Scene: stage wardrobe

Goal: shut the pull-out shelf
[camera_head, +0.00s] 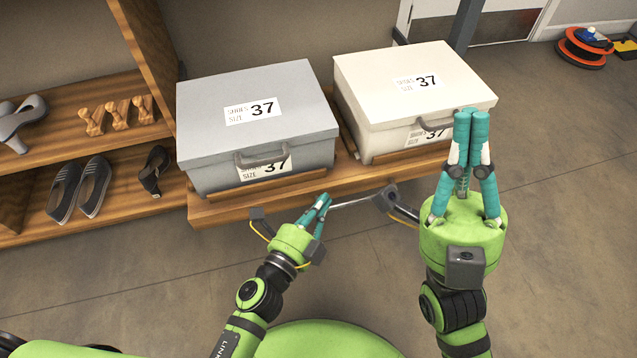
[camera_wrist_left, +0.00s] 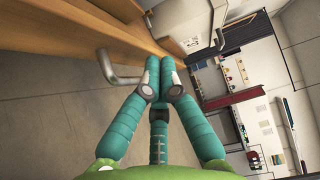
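The pull-out shelf (camera_head: 232,212) is a wooden board that juts out from the wooden unit and carries two shoe boxes. A thin silver handle (camera_head: 355,202) runs along its front edge; it also shows in the left wrist view (camera_wrist_left: 122,80). My left gripper (camera_head: 325,200) is at the handle with its fingers closed together. The bar passes at its fingertips (camera_wrist_left: 163,62) and looks held there; the fingers hide the exact contact. My right gripper (camera_head: 471,114) is shut and empty, raised in front of the white box's right side.
A grey shoe box (camera_head: 220,145) and a white shoe box (camera_head: 370,85), both marked 37, stand on the shelf. Shoes (camera_head: 92,185) and wooden shoe trees (camera_head: 115,114) sit on racks at left. An orange round object (camera_head: 583,52) lies far right.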

